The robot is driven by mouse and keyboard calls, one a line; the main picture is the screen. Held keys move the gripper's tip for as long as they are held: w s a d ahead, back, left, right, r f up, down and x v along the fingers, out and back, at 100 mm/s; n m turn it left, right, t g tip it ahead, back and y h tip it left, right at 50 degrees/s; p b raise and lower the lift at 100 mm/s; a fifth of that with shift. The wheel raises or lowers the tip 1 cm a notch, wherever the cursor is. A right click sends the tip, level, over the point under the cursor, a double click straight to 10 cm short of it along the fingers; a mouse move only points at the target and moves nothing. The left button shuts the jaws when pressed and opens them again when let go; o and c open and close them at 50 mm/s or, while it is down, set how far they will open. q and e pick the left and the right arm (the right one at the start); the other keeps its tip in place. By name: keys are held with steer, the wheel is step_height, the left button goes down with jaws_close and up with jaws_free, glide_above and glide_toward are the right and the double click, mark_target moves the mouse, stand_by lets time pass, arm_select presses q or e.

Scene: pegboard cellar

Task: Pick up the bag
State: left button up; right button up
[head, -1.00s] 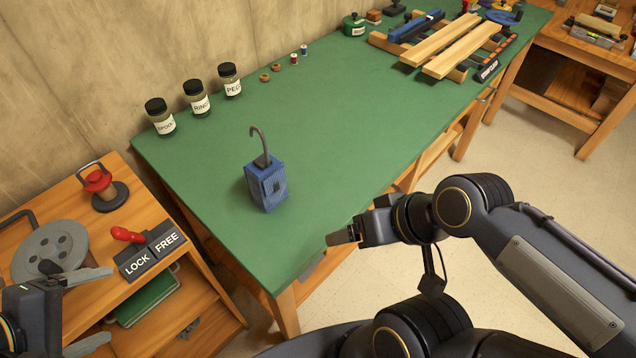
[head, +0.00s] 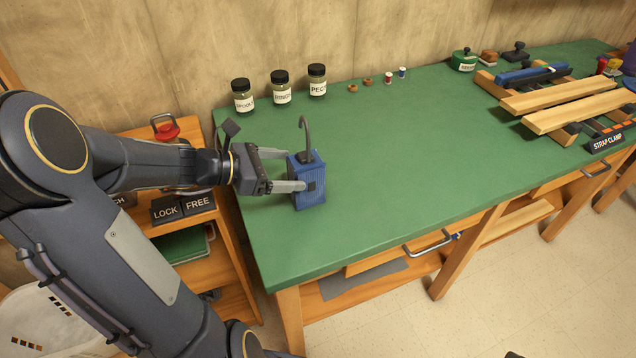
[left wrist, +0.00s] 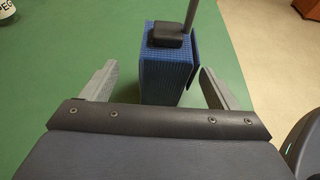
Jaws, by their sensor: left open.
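The bag is a small blue box-shaped bag (head: 309,186) with a dark curved handle standing up from its top. It stands upright on the green bench top (head: 400,160), near the bench's left end. My left gripper (head: 293,170) is open and reaches in from the left at the bag. In the left wrist view the bag (left wrist: 168,70) lies between the two spread fingers (left wrist: 158,88), with a gap on each side. The bag's lower part is hidden there behind the gripper body. My right gripper is not in view.
Three labelled jars (head: 281,88) stand along the wall behind the bag. Small spools (head: 388,78) sit right of them. A strap clamp with wooden boards (head: 570,105) lies at the far right. A low cart with LOCK and FREE labels (head: 182,207) stands left. The bench middle is clear.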

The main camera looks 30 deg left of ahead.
mark_target(306, 155)
arm_select(q)
steer(key=x, duration=0.5)
steer(key=shift+d+b, duration=0.25)
steer(key=shift+b, duration=0.05)
steer(key=shift+s, duration=0.1)
steer(key=shift+c, duration=0.4)
steer(key=shift+r, duration=0.1)
steer(key=c, duration=1.1)
step_height(306, 155, up, 9)
steer(key=p, duration=0.2)
steer(key=shift+r+p, duration=0.15)
steer(key=shift+p, duration=0.25)
steer(key=shift+r, duration=0.35)
